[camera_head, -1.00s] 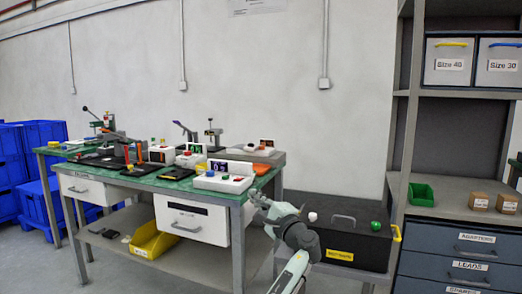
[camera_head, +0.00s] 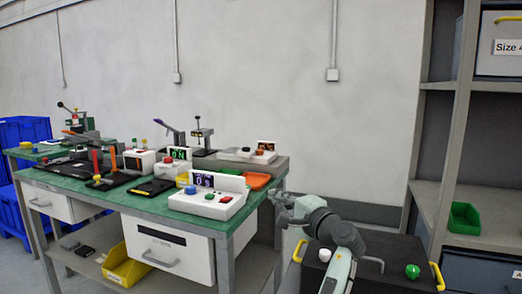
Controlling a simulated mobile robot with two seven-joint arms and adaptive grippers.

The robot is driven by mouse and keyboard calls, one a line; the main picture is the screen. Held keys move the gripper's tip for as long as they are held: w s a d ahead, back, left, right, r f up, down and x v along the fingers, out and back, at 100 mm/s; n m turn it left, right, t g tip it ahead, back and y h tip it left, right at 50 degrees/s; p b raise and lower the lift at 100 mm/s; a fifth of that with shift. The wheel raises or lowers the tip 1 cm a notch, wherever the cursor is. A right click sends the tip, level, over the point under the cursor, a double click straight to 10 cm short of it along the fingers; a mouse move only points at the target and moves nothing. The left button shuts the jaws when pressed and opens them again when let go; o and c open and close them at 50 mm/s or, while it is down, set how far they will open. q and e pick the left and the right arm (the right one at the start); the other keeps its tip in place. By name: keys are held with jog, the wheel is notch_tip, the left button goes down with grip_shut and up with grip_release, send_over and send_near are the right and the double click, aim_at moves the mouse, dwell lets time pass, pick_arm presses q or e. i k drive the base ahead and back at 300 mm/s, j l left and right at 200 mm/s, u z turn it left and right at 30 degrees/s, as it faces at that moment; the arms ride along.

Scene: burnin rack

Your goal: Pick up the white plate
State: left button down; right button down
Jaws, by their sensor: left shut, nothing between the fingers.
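I cannot make out a white plate anywhere in the head view.
A white control box with buttons (camera_head: 207,205) and an orange tray (camera_head: 257,181) stand near the bench's right end. A shelf (camera_head: 435,150) with a green bin (camera_head: 464,219) stands right. Blue crates (camera_head: 33,131) stand far left.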

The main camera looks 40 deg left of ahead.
aim_at(240, 153)
jog(key=i+j, duration=0.9)
jog(key=i, duration=0.05)
